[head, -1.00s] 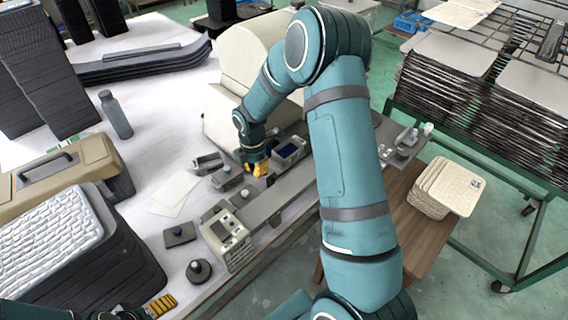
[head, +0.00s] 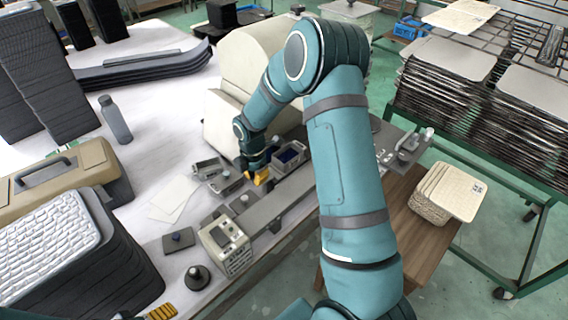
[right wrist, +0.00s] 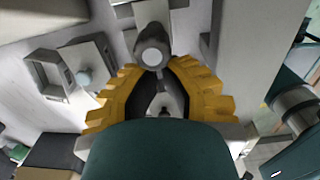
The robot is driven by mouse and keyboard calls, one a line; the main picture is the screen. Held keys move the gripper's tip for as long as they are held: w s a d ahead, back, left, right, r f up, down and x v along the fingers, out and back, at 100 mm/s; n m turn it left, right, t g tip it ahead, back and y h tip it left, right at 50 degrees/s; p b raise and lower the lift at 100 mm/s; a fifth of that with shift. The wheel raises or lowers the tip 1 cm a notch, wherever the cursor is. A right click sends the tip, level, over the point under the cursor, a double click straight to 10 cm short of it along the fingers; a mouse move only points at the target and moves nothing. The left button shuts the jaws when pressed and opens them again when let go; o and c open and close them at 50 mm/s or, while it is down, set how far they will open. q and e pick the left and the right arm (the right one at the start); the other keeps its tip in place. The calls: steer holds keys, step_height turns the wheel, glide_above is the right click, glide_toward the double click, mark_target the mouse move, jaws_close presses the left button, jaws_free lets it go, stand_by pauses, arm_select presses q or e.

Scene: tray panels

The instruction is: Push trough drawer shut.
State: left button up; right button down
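A long grey trough (head: 285,200) runs along the front of the cream machine (head: 250,85). Small grey knobbed units (head: 224,184) sit beside it; I cannot tell for sure which part is the trough drawer, or how far out it stands. My right gripper (head: 262,178), with yellow fingers, is low by these units, next to a small box with a blue inside (head: 289,156). In the right wrist view its fingers (right wrist: 157,68) are apart, with a round grey knob (right wrist: 152,50) just beyond the tips. My left gripper (head: 162,312) is partly cut off at the bottom edge.
A control box (head: 226,243) and a dark knob (head: 197,277) stand near the table's front edge. A tan toolbox (head: 65,172), a grey bottle (head: 115,120) and stacked trays (head: 45,245) are at left. Pale sheets (head: 172,197) lie flat. My right arm hides part of the trough.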

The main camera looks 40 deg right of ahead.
mark_target(274, 172)
steer(key=shift+d, duration=0.15)
stand_by(0.5)
arm_select(q)
steer(key=shift+r+p, duration=0.35)
arm_select(e)
steer(key=shift+w+d, duration=0.15)
steer(key=shift+d, duration=1.5)
steer(key=shift+w+d, duration=0.15)
steer(key=shift+d, duration=1.6)
